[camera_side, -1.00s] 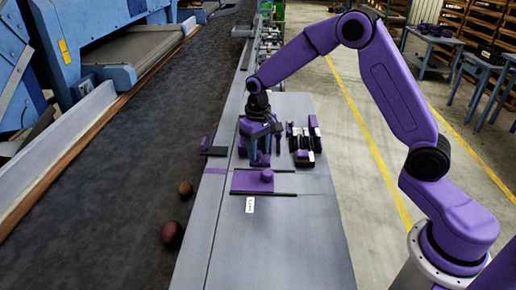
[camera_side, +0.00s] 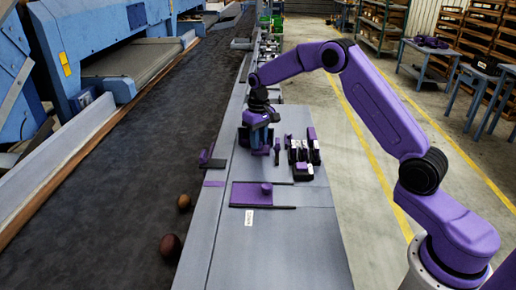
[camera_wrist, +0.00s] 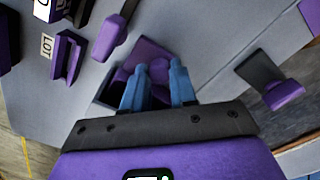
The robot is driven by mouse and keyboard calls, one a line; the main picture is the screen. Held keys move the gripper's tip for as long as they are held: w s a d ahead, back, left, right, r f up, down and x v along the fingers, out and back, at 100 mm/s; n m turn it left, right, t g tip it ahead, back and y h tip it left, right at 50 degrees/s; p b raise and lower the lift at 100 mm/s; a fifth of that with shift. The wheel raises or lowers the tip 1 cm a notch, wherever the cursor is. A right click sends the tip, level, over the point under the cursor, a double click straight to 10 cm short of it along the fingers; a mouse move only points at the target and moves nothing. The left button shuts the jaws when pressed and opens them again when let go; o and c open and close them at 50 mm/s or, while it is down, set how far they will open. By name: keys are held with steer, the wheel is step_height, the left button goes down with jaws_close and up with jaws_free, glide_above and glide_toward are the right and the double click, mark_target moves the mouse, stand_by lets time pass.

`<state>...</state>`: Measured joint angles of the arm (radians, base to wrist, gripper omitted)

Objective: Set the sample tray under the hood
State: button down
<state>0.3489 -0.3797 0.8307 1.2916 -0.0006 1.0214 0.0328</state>
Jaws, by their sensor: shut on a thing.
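My gripper (camera_wrist: 157,77) has two blue fingers pointing down over the grey bench. It also shows in the side view (camera_side: 258,136). In the wrist view the fingers are shut on a purple piece (camera_wrist: 150,52) with dark low sides. I take it for the sample tray, but the fingers hide much of its shape. I cannot tell whether it touches the bench. A flat purple plate with a round knob (camera_side: 267,189) lies nearer the side camera, with a white label in front. I cannot pick out the hood for certain.
A purple-handled tool (camera_wrist: 109,37) lies close to the held piece. A dark-and-purple part (camera_wrist: 283,94) lies on its other side. Several dark, purple and white blocks (camera_side: 303,157) stand to the right. The dark belt (camera_side: 110,190) runs along the left, with two potatoes.

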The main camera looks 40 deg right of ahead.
steer(key=shift+w+d, duration=0.55)
steer(key=shift+w, duration=0.1)
steer(key=c, duration=1.2)
jaws_free()
steer(key=shift+d, duration=0.1)
steer(key=shift+o, duration=0.2)
step_height(320, 180, up, 18)
steer(key=shift+f, duration=0.25)
steer(key=shift+s, duration=0.1)
